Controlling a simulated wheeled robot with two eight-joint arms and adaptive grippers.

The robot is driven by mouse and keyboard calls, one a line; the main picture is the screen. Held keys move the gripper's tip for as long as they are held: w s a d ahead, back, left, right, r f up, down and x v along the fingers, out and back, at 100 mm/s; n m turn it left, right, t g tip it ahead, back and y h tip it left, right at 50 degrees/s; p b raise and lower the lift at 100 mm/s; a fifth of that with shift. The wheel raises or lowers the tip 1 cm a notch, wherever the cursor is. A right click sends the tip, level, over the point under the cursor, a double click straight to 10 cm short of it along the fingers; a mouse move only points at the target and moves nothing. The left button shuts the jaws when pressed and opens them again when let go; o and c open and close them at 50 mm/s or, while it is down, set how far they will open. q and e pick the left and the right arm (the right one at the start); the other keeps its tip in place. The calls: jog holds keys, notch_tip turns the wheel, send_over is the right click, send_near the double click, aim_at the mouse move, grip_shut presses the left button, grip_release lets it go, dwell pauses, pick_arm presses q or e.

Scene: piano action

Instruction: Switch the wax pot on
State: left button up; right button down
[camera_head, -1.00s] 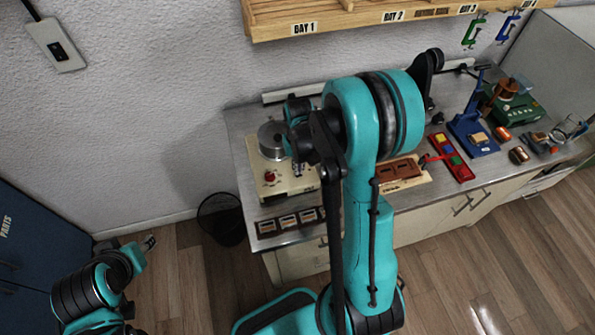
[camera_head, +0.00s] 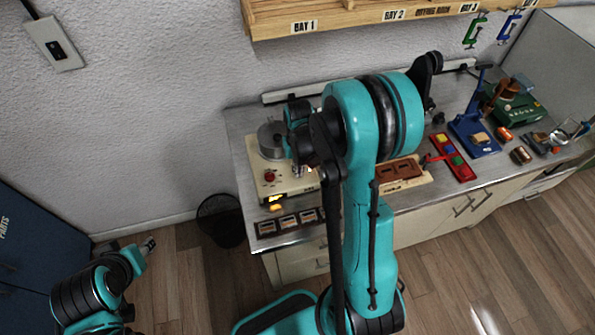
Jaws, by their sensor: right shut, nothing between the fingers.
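The wax pot is a cream box (camera_head: 262,190) with a round grey metal pot (camera_head: 267,142) on top, at the left end of the bench. A red knob (camera_head: 269,176) sits on its top near the front. An amber light (camera_head: 276,207) glows at its front edge. My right gripper (camera_head: 298,170) is shut and empty, pointing down over the right part of the box, to the right of the knob. My arm hides part of it and of the box. My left gripper (camera_head: 149,245) is low at the left, away from the bench; its jaws are too small to read.
Several small framed tiles (camera_head: 288,221) lie at the bench front. To the right are a brown block (camera_head: 399,170), a red tray (camera_head: 452,158) with coloured pieces, and a blue stand (camera_head: 474,138). A wooden shelf (camera_head: 350,16) hangs above. A black bin (camera_head: 221,222) stands on the floor.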

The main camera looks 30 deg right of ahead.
jog(key=shift+r+p, duration=2.35)
jog(key=shift+r, duration=1.2)
pick_arm(q)
notch_tip(320, 180, up, 5)
jog(key=shift+f, duration=0.15)
jog(key=shift+f, duration=0.15)
notch_tip(320, 180, down, 14)
jog(key=b, duration=1.4)
pick_arm(e)
jog(key=s+a+n+t, duration=0.2)
jog(key=s+a+t, duration=0.5)
jog(key=s+a, duration=0.3)
jog(key=shift+s+a+r+n, duration=0.3)
jog(key=shift+s+r, duration=0.1)
jog(key=shift+s, duration=0.1)
pick_arm(q)
jog(key=shift+c, duration=0.7)
jog(key=shift+d, duration=0.1)
pick_arm(e)
jog(key=shift+d, duration=0.1)
